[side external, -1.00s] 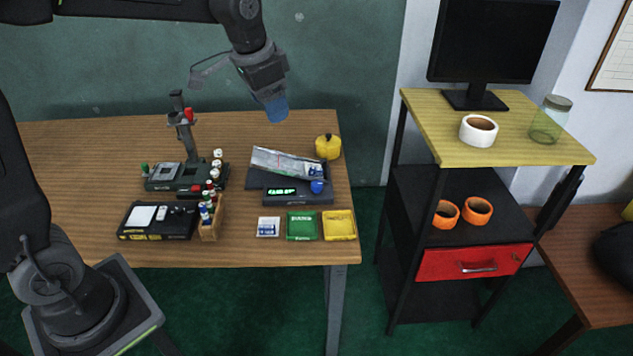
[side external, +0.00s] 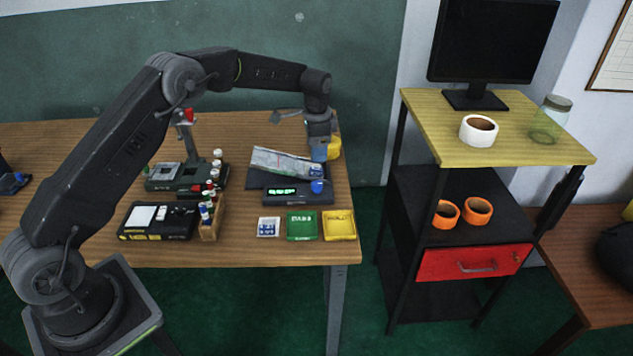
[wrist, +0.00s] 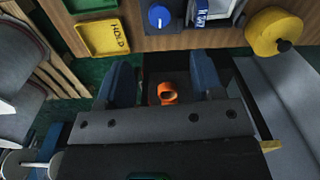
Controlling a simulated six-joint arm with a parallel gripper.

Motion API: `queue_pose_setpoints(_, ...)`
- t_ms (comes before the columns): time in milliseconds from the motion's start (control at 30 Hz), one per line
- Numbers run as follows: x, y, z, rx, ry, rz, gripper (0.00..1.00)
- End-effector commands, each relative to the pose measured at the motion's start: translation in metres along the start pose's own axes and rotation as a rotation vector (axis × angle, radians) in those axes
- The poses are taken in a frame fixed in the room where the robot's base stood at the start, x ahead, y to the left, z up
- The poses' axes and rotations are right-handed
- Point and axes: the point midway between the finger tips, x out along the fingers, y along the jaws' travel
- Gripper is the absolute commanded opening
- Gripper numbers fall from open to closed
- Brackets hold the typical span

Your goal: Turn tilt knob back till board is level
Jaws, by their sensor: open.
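The tilting board (side external: 285,162) rests sloped on its dark base (side external: 298,195), with its left end higher than its right. The blue tilt knob (side external: 317,186) is on the base's front right; in the wrist view the blue knob (wrist: 159,17) shows at the top with a white line on its face. My gripper (side external: 319,153) hangs just above and behind the knob at the board's right end, partly in front of the yellow pot. In the wrist view my gripper (wrist: 163,80) has its blue fingers spread, with nothing held between them.
The yellow pot (side external: 335,148) stands close behind my gripper. A green tray (side external: 302,226), a yellow tray (side external: 340,225) and a small white tray (side external: 268,228) lie in front of the base. A bottle rack (side external: 211,222) and a black stand (side external: 187,177) are to the left.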

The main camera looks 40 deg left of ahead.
Motion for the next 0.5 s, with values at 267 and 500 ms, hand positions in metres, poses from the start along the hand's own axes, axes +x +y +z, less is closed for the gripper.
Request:
queue_pose_setpoints(267,0.059,0.001,0.001,-0.002,-0.004,0.004,0.61)
queue_pose_setpoints(500,0.100,0.001,0.001,-0.002,-0.003,0.002,0.61)
